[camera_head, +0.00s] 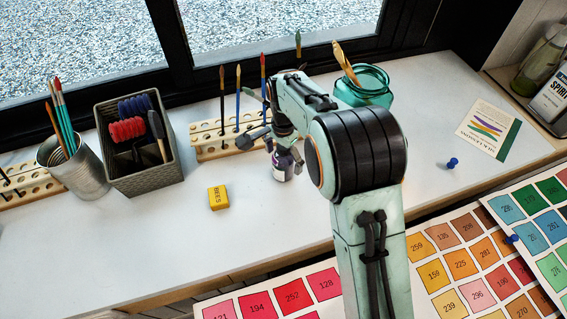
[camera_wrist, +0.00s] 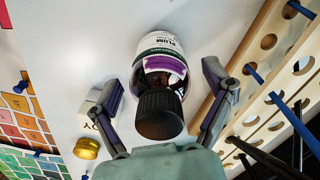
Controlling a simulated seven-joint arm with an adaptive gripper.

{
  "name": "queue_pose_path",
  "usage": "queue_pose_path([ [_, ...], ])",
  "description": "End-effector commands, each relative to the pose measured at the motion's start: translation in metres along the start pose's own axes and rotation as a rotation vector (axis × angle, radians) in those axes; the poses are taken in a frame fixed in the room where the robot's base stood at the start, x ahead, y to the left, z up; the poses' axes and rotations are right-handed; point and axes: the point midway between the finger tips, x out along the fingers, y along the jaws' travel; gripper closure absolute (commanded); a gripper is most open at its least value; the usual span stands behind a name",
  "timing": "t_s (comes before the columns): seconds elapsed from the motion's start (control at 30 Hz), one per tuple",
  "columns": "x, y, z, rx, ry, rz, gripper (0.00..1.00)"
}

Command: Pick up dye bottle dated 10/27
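A small dye bottle (camera_head: 283,169) with a purple band stands on the white table beside the wooden rack, partly hidden by my arm. In the wrist view the bottle (camera_wrist: 160,48) has a black cap and a white label reading PLUM; no date is legible. My gripper (camera_head: 270,138) is over it from above. In the wrist view my gripper (camera_wrist: 163,80) is open, with one finger on each side of the bottle and a visible gap to both.
The wooden rack (camera_head: 215,143) with upright brushes runs close beside the bottle. A yellow block (camera_head: 218,197), a grey basket (camera_head: 143,180), a metal brush cup (camera_head: 78,175) and a green glass jar (camera_head: 372,95) stand around. Colour charts (camera_head: 440,250) lie in front. The table's left front is clear.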

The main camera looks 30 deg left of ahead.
Motion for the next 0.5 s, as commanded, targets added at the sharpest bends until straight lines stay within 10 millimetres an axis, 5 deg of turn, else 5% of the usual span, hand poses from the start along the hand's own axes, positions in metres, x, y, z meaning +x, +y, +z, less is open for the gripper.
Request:
queue_pose_path([
  [0.03,-0.0002,0.0000,0.0000,0.000,0.000,0.000,0.40],
  [0.2,-0.0001,0.0001,0.0001,0.000,0.000,0.000,0.86],
  [0.5,-0.0006,0.0001,0.0001,0.000,-0.001,0.000,0.87],
])
